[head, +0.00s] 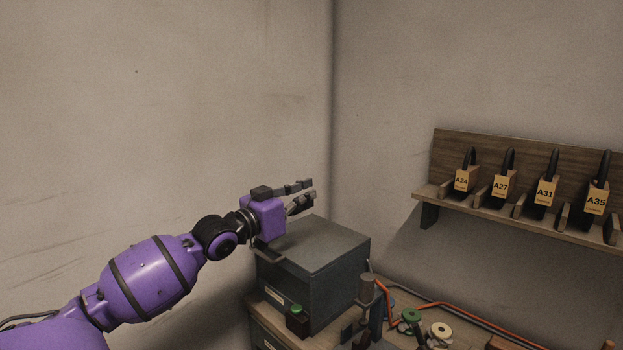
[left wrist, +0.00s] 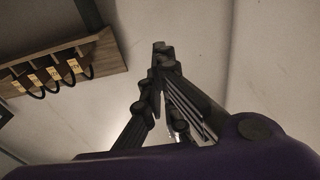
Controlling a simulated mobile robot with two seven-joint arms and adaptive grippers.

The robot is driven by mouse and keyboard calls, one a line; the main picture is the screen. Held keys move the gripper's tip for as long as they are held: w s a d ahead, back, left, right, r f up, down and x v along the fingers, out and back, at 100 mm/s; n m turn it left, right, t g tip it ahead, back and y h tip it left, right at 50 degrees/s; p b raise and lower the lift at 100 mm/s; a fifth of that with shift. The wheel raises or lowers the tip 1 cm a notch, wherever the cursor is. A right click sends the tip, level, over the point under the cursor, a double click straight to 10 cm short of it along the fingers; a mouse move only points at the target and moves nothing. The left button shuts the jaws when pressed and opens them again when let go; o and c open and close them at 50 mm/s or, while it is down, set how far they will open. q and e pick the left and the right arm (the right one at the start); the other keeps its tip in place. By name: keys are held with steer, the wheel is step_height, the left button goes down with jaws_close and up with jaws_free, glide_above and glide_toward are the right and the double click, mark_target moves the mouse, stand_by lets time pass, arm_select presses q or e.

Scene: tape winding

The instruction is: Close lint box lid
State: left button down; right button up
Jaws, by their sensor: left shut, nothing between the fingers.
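The lint box (head: 340,292) is a dark grey metal box in the head view, on the bench near the wall corner. Its lid (head: 325,243) lies flat across the top and looks closed. A dark bar like a handle (head: 268,252) is at its left edge. My left gripper (head: 310,191) is over the back left part of the box, pointing right, apart from the lid. Its fingers are shut and empty; they also show together in the left wrist view (left wrist: 162,60). The box is not in the left wrist view. My right gripper is not in view.
Green (head: 410,315) and cream (head: 441,331) spools and an orange cable (head: 450,306) lie to the right. A wooden wall shelf (head: 440,190) holds several tagged holders. The space above the box is otherwise free.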

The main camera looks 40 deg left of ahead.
arm_select(q)
steer(key=s+f+t+b, duration=0.3)
steer(key=f+b, duration=0.3)
steer(key=f, duration=0.2)
steer(key=s+f+t+b, duration=0.3)
steer(key=f+b, duration=0.3)
steer(key=f, duration=0.3)
steer(key=shift+s+a+t+h+b, duration=0.15)
steer(key=shift+a+t+h+b, duration=0.15)
steer(key=shift+t+b, duration=0.15)
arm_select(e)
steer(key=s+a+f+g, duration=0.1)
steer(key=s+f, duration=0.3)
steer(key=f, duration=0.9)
arm_select(q)
steer(key=shift+f, duration=0.2)
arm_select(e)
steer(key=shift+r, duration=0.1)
